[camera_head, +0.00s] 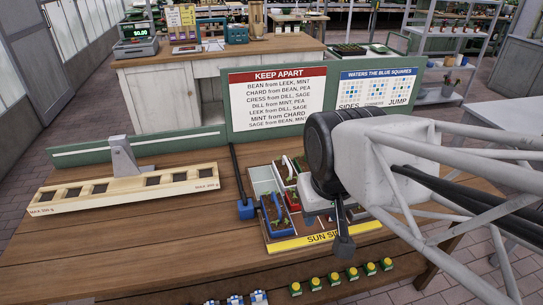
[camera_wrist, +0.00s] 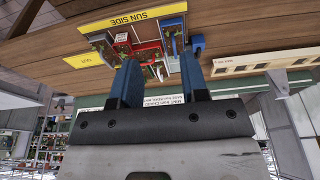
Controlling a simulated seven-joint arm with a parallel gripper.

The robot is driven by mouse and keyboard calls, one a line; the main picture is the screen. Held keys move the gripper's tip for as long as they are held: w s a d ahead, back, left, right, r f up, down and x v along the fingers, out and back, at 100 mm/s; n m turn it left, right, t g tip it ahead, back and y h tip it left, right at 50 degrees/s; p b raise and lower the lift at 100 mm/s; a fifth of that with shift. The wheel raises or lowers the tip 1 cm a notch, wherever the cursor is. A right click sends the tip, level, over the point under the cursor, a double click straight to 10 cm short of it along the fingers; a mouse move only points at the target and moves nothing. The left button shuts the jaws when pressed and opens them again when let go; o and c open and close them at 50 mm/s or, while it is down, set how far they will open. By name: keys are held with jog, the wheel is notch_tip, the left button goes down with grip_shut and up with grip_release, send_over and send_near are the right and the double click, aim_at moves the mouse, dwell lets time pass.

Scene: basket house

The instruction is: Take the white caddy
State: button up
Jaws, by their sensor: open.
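A planter tray with a yellow "SUN SIDE" front strip (camera_head: 322,238) stands on the wooden table and holds small caddies of soil and plants. A white caddy (camera_wrist: 101,38) shows at the tray's sun side in the wrist view, which is upside down. In the head view, a white block (camera_head: 316,204) shows there, partly hidden by my wrist; I cannot tell whether it is the same caddy. A second white-rimmed piece (camera_head: 281,170) is at the back. My gripper (camera_wrist: 157,66) is open, its two fingers apart over the tray, with nothing clearly between them.
A blue caddy (camera_head: 274,216) and a red one (camera_head: 293,198) sit close by. A blue block with a dark rod (camera_head: 247,209) stands left of the tray.

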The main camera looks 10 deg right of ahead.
jog(key=g, duration=0.3)
send_over(287, 161)
jog(key=s, duration=0.1)
notch_tip(287, 161, down, 16)
jog(key=shift+a+f, duration=0.15)
jog(key=shift+w+f, duration=0.45)
jog(key=shift+w, duration=0.05)
jog(key=shift+f, duration=0.1)
jog(key=shift+f, duration=1.2)
jog(key=shift+f, duration=0.1)
